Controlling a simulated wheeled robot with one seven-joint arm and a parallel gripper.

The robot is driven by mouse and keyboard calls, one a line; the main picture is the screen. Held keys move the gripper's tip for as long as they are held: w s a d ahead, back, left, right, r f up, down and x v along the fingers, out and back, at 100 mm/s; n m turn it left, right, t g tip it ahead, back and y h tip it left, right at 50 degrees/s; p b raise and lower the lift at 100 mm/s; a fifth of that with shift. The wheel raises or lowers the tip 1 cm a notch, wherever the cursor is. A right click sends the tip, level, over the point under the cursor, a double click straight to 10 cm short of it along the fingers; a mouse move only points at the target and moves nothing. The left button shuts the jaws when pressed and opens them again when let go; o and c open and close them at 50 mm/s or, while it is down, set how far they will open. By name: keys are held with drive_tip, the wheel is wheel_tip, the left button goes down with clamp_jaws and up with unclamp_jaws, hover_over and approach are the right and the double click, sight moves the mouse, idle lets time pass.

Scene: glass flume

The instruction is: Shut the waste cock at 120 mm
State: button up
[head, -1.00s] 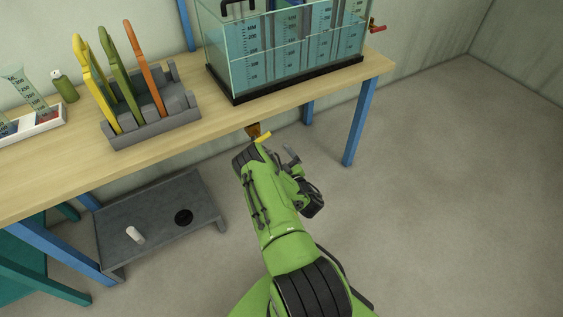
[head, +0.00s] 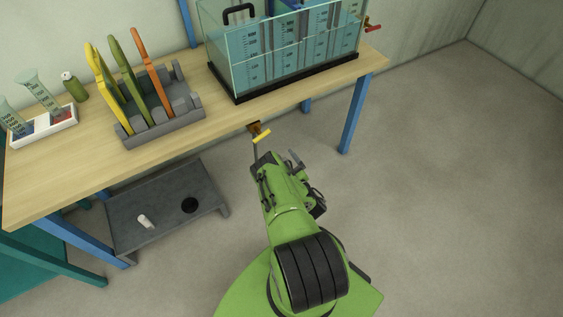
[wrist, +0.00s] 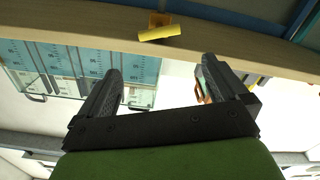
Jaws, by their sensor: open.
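The waste cock (head: 254,128) is a small brass-brown fitting under the front edge of the bench, with a yellow lever (head: 262,136). In the wrist view the yellow lever (wrist: 159,33) lies nearly level across the picture, beyond the fingertips. My gripper (wrist: 162,78) is open and empty, its two dark fingers apart and not touching the lever. The glass flume (head: 285,55) stands on the bench in a black base, holding bluish water behind millimetre scales. I cannot read the exact level, nor tell from the lever whether the cock is open.
A red-handled valve (head: 372,28) sits at the flume's right end. A grey rack (head: 165,125) holds yellow, green and orange tools. Measuring vessels stand in a white tray (head: 42,128) near a green bottle (head: 74,87). Below is a low grey stand (head: 165,212). Floor at right is clear.

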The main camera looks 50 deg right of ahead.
drive_tip(key=b, duration=1.3)
approach(261, 134)
drive_tip(key=b+x, duration=0.1)
drive_tip(key=x, duration=0.2)
drive_tip(key=b+x, duration=0.1)
drive_tip(key=x, duration=0.2)
drive_tip(key=f+b+x, duration=0.1)
drive_tip(key=x, duration=0.3)
